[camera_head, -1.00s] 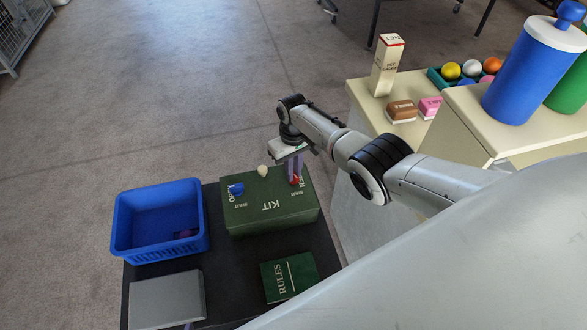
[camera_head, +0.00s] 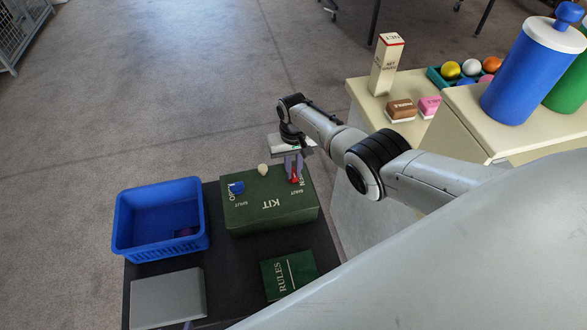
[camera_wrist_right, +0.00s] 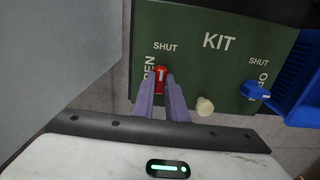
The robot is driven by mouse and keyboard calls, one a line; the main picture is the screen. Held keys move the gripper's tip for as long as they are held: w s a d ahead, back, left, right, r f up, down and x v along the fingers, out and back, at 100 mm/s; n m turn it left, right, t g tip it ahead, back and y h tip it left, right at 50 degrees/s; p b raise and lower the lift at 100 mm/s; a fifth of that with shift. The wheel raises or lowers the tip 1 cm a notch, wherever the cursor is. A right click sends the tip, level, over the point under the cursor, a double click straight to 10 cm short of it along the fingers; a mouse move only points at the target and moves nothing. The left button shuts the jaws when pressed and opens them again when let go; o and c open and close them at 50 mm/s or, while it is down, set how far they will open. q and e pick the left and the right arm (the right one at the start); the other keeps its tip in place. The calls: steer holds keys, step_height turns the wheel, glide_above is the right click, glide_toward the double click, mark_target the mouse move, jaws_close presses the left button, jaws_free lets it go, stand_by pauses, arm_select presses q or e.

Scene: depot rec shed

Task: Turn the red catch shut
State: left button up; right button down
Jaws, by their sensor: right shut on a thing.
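The green KIT box (camera_head: 245,215) lies on the dark table and also shows in the right wrist view (camera_wrist_right: 200,75). Its red catch (camera_head: 295,180) is near one end. In the right wrist view the red catch (camera_wrist_right: 161,72) has its white mark upright, pointing at the word SHUT; OPEN is beside it, partly hidden by a finger. My right gripper (camera_head: 294,174) is shut on the red catch, one purple finger on each side. The blue catch (camera_head: 236,188) lies sideways, partly covering its OPEN word.
A cream knob (camera_head: 262,170) stands at the box's far edge between the catches. A blue basket (camera_head: 160,246), a grey box (camera_head: 167,298) and a green RULES book (camera_head: 289,276) share the table. Cream cabinets (camera_head: 465,128) stand at the right under my arm.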

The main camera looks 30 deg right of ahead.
mark_target(293, 172)
steer(key=c, duration=1.8)
jaws_free()
steer(key=shift+o, duration=0.2)
step_height(293, 172, up, 10)
steer(key=p, duration=0.5)
steer(key=shift+r+p, duration=0.2)
steer(key=shift+p, duration=0.1)
steer(key=shift+f, duration=0.1)
